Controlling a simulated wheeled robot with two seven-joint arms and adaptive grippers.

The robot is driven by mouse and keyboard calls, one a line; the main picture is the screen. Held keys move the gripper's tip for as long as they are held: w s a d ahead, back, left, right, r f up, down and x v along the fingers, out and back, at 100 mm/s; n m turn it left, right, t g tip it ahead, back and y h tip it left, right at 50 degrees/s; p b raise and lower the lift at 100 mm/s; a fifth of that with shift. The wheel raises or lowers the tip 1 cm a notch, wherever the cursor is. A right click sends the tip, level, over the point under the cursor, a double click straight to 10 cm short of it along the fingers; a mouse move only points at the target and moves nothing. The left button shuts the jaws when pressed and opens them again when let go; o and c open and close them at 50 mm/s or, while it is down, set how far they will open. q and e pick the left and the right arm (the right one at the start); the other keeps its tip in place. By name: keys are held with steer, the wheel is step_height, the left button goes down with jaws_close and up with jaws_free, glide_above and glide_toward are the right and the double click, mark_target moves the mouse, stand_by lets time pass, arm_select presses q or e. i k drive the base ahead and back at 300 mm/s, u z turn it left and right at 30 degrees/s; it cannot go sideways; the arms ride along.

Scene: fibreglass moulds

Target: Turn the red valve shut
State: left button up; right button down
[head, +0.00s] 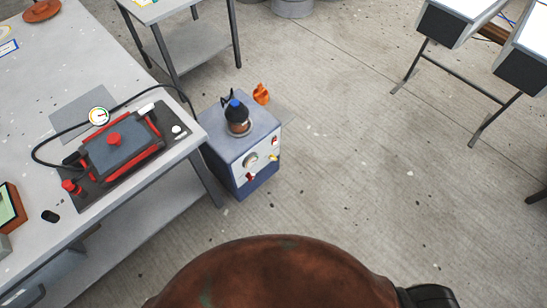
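Several red parts show, and I cannot tell for sure which one is the valve. A small red handle (250,177) sits below a round gauge (250,160) on the front panel of the blue-grey cabinet (262,184). On the table, a dark plate carries a grey block with red side bars (122,152) and a red knob (113,138) on top. Another small red fitting (69,186) stands at the plate's left corner, by a black hose. The handle's exact setting is too small to read. Neither of my grippers is in view.
A grey table (42,102) fills the left side, with a white-faced gauge (99,116) and a framed screen (10,205). A dark pot with a blue cap (236,112) stands on the cabinet. Open concrete floor (370,165) lies to the right, with trestles beyond.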

mark_target(251, 176)
steer(key=u, duration=2.5)
steer(key=k, duration=0.85)
steer(key=z, duration=1.3)
